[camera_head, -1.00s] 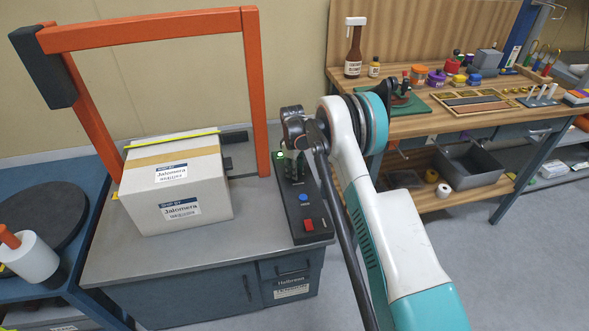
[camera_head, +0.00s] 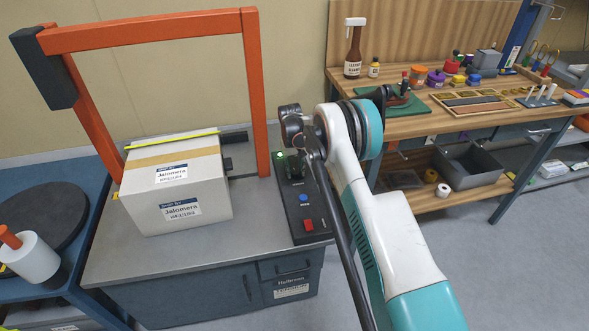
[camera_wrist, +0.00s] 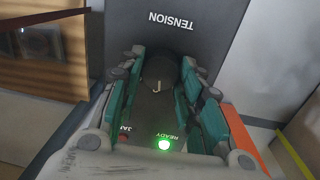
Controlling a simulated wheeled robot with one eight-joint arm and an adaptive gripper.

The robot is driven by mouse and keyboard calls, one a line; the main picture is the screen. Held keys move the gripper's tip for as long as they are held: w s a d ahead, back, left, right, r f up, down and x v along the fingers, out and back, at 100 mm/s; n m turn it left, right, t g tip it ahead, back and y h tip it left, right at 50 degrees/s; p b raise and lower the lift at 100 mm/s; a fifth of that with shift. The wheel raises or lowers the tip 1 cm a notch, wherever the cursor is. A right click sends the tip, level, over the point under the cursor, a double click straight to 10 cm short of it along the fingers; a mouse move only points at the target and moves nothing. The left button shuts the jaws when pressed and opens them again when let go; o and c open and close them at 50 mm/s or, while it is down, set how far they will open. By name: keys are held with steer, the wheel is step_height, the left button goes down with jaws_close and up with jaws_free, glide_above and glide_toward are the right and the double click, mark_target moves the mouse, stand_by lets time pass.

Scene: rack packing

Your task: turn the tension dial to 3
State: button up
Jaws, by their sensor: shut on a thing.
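The tension dial (camera_wrist: 160,76) is a dark round knob with a pale pointer mark, on the dark control panel (camera_wrist: 185,33). The word TENSION is printed upside down beyond it in the wrist view. My gripper (camera_wrist: 163,62) has its green-sided fingers on both sides of the dial, shut on it. Any scale numbers around the dial are hidden or too dark to read. In the head view my gripper (camera_head: 291,166) points down at the far end of the panel (camera_head: 297,212), and the dial is hidden there.
A green READY lamp (camera_wrist: 164,144) is lit beside a dim JAM lamp (camera_wrist: 123,138). The panel has a blue button (camera_head: 304,198) and a red button (camera_head: 308,224). A labelled carton (camera_head: 178,185) stands left, under an orange arch (camera_head: 258,90). A workbench (camera_head: 440,122) stands right.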

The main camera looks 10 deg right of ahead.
mark_target(293, 170)
steer(key=shift+m, duration=0.9)
steer(key=o, duration=1.1)
steer(key=shift+r, duration=0.1)
steer(key=r, duration=1.1)
steer(key=shift+w+a+r, duration=0.1)
steer(key=shift+a+r, duration=0.25)
